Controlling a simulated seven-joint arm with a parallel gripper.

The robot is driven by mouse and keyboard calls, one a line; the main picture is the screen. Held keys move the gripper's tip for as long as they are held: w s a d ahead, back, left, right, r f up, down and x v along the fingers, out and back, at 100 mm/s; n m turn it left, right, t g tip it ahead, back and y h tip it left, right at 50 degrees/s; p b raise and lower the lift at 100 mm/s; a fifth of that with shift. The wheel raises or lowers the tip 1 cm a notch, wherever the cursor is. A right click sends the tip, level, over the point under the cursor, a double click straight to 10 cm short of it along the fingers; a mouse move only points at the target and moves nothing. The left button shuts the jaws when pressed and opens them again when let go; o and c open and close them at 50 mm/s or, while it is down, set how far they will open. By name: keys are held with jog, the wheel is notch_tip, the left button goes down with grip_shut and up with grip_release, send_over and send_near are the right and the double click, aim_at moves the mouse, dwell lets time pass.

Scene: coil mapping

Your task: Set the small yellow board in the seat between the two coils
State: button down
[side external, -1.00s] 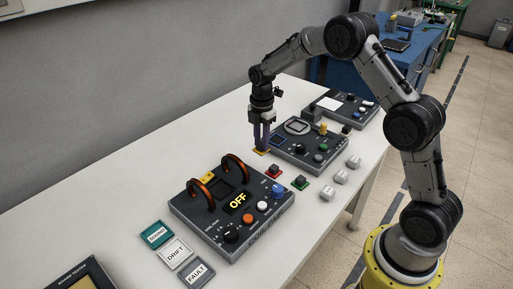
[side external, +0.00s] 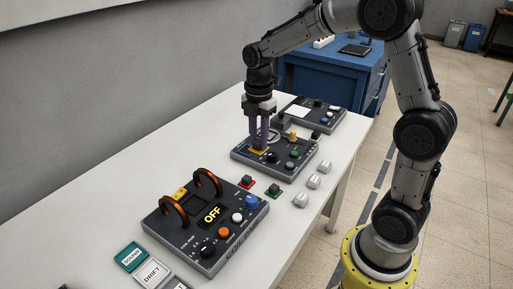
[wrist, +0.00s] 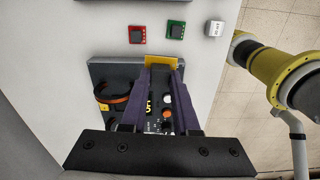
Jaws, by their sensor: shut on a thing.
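The small yellow board (side external: 257,151) is pinched between the purple fingertips of my gripper (side external: 263,146). It also shows at the fingertips in the wrist view (wrist: 161,61). In the side view it appears in front of the left part of the middle console; its height is hard to judge. The coil console (side external: 227,226) stands nearer the camera, with two upright orange coils, a front one (side external: 172,212) and a back one (side external: 209,183). A dark square seat (side external: 192,200) lies between them and looks empty. The console's display reads OFF.
The middle console (side external: 301,166) and a far console (side external: 325,115) stand behind. A red board (side external: 246,182), a green board (side external: 273,192) and several white blocks (side external: 301,200) lie beside the coil console. Labelled tiles (side external: 131,256) lie in front.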

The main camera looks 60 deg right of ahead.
jog(key=w+a, duration=0.5)
jog(key=a, duration=0.4)
jog(key=w+a, duration=0.5)
jog(key=a, duration=0.3)
jog(key=shift+n, duration=0.4)
jog(key=shift+w+f, duration=0.2)
jog(key=shift+f, duration=5.8)
jog(key=shift+f, duration=0.45)
jog(key=shift+c, duration=0.5)
grip_release()
notch_tip(320, 180, up, 7)
